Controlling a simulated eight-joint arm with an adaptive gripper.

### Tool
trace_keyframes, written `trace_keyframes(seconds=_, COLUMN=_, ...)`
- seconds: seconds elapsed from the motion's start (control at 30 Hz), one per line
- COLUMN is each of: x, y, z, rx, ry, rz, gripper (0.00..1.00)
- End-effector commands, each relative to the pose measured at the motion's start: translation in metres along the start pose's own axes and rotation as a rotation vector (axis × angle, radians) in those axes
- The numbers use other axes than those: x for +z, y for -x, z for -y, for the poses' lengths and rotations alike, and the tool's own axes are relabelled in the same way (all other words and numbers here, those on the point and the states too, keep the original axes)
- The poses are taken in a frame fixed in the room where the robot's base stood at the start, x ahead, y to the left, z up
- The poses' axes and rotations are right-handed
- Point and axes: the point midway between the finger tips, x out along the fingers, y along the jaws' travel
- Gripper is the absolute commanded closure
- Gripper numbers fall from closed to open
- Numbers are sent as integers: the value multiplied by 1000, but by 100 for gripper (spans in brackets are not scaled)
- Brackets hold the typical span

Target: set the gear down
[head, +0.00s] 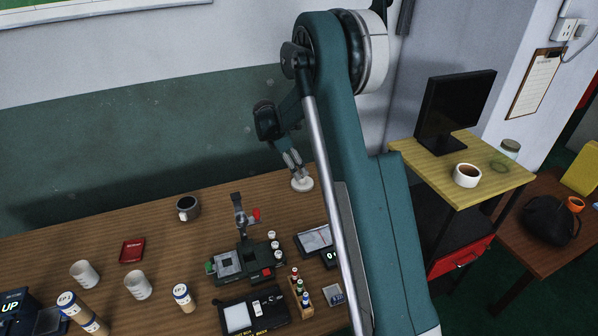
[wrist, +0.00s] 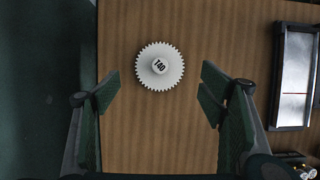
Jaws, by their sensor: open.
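The gear (wrist: 160,66) is a white toothed disc with a raised hub marked "T40". In the wrist view it lies flat on the wooden table (wrist: 150,140), near the table's edge on the left. In the head view the gear (head: 302,184) is a small white disc at the back of the table, just below my gripper (head: 293,160). In the wrist view my gripper (wrist: 160,88) is open, with its two green-padded fingers spread wide on either side. The gear lies between and beyond the fingers, with clear gaps on both sides.
A dark device with a bright panel (wrist: 298,75) lies right of the gear. In the head view a dark mug (head: 188,208), a red booklet (head: 131,251), white cups (head: 138,285) and a dark machine (head: 243,262) stand on the table. Bare wood surrounds the gear.

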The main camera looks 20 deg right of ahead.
Motion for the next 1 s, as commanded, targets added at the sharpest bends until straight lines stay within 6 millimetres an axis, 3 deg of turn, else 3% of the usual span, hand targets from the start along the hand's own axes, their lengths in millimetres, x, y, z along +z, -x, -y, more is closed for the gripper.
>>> trace_keyframes(seconds=0.1, x=0, y=17, z=0, rx=0, ry=0, rz=0, gripper=30)
trace_keyframes(seconds=0.3, x=0, y=31, z=0, rx=0, ry=0, rz=0, gripper=30)
trace_keyframes(seconds=1.0, x=0, y=34, z=0, rx=0, ry=0, rz=0, gripper=30)
